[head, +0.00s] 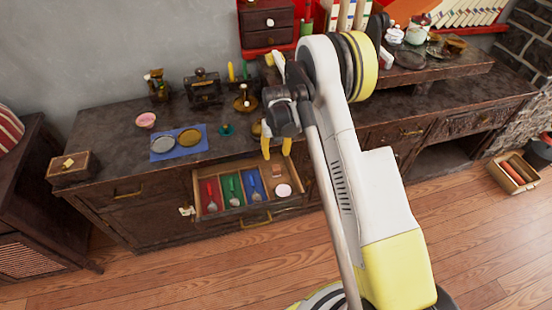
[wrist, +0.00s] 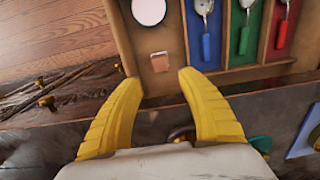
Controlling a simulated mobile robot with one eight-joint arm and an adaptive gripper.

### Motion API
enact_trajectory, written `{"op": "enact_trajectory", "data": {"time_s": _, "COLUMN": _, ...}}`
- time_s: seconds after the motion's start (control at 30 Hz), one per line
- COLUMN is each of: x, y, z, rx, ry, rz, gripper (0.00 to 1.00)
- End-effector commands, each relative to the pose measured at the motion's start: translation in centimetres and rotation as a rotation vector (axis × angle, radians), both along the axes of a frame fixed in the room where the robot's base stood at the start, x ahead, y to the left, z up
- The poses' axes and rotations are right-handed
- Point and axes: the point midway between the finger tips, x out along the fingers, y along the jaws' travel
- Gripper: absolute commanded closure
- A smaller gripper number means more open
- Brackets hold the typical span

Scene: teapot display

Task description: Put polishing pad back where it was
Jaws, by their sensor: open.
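The open drawer (head: 244,211) has lined compartments and a bare wooden one at its right end. In that compartment lie a round pale pink disc (head: 283,190) and a small tan-brown block (head: 277,171). Which of these is the polishing pad I cannot tell for sure. My gripper (head: 276,155) is open and points down near the drawer's back edge. In the wrist view, the block (wrist: 160,62) lies just beyond and between my fingertips (wrist: 158,78), and the disc (wrist: 149,10) lies farther off. Nothing shows between my fingers.
Red, green and blue compartments (wrist: 244,45) hold tools with matching handles. On the dark counter (head: 105,132), a blue cloth (head: 179,152) bears two round plates. A pink bowl (head: 146,120), a small teal item (head: 226,130) and brass pieces stand nearby. A wooden box (head: 74,168) stands at the left end.

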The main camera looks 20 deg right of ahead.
Motion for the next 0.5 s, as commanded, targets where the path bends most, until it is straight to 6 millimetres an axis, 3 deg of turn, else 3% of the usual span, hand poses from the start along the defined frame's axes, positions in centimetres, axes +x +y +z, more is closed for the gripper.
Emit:
{"op": "enact_trajectory", "data": {"time_s": 0.27, "x": -0.2, "y": 0.0, "z": 4.2, "rx": 0.000, "ry": -0.017, "rz": 0.000, "gripper": 0.54}}
{"op": "enact_trajectory", "data": {"time_s": 0.37, "x": -0.8, "y": 0.0, "z": 8.3, "rx": 0.000, "ry": -0.055, "rz": 0.000, "gripper": 0.54}}
{"op": "enact_trajectory", "data": {"time_s": 0.5, "x": -3.0, "y": 0.0, "z": 16.2, "rx": 0.000, "ry": -0.136, "rz": 0.000, "gripper": 0.54}}
